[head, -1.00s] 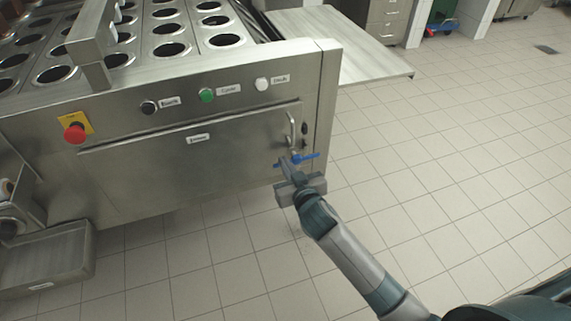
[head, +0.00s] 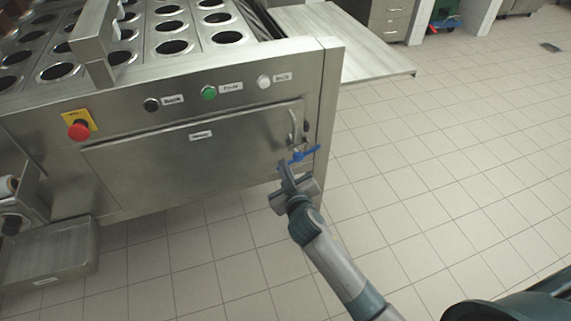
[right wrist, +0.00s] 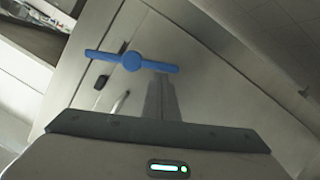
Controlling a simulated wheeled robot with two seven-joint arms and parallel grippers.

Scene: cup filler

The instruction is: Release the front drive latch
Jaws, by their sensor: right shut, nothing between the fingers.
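The blue latch (head: 302,155) is a two-armed handle on the right end of the machine's front panel (head: 190,160). It also shows in the right wrist view (right wrist: 132,62), with its bar slightly tilted. My right gripper (head: 284,168) is at the panel, just below and left of the latch. Its fingers are shut with nothing between them. In the right wrist view the fingers (right wrist: 162,98) overlap the right arm of the latch; I cannot tell whether they touch it. My left gripper is not in view.
Above the panel are a black button (head: 151,105), a green button (head: 209,93) and a white button (head: 264,82). A red emergency stop (head: 79,131) sits at the left. A vertical handle (head: 294,126) stands above the latch. The floor to the right is clear.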

